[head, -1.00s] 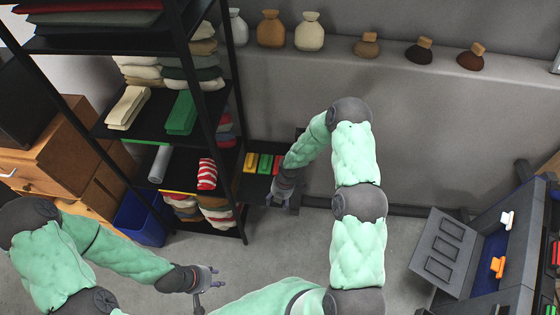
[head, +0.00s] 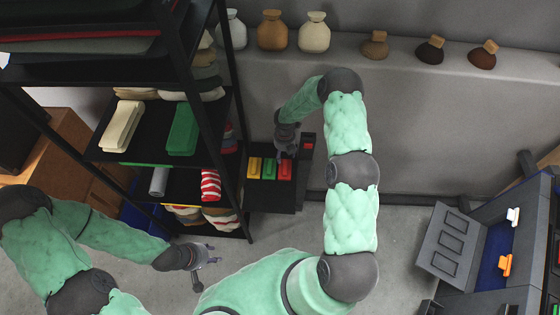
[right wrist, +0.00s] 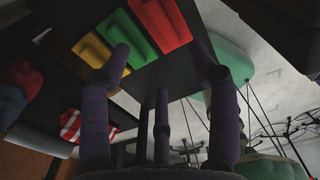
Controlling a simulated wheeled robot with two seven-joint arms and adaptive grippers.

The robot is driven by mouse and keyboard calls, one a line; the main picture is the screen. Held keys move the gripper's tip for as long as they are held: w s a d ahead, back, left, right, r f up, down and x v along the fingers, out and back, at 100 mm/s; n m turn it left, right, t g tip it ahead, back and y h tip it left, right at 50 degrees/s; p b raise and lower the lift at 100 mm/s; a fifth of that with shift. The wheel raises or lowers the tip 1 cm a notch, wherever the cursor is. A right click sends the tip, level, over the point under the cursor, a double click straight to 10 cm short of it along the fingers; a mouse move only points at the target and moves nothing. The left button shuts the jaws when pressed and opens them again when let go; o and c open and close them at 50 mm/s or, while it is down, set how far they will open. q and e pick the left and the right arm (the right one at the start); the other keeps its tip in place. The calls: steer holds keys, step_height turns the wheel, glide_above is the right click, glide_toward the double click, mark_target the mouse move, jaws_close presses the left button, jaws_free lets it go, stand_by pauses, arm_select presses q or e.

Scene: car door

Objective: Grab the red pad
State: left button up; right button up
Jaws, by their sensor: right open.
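The red pad (head: 285,169) lies on the dark low stand, right of a green pad (head: 269,168) and a yellow pad (head: 254,168). In the right wrist view, the red pad (right wrist: 160,24) is at the top, beyond the fingers. My right gripper (head: 286,153) is open and empty, just behind and partly over the red pad in the head view. Its fingers (right wrist: 162,85) are spread apart in the right wrist view. I cannot tell whether any finger touches a pad. My left gripper (head: 212,255) is open and empty over the floor, well away from the pads.
A small red piece (head: 308,146) lies on the stand's (head: 262,198) right part. A black shelf (head: 206,112) with folded cloths stands close on the left. A blue-grey car door (head: 480,250) is at the right. Vases (head: 313,32) line the back ledge.

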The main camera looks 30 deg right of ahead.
glide_above(284, 167)
step_height(284, 167, down, 5)
steer(key=shift+r+b, duration=0.15)
steer(key=shift+b, duration=0.25)
steer(key=shift+w+f, duration=0.15)
steer(key=shift+f, duration=0.35)
steer(key=shift+f+b, duration=0.6)
steer(key=shift+f, duration=1.8)
jaws_close()
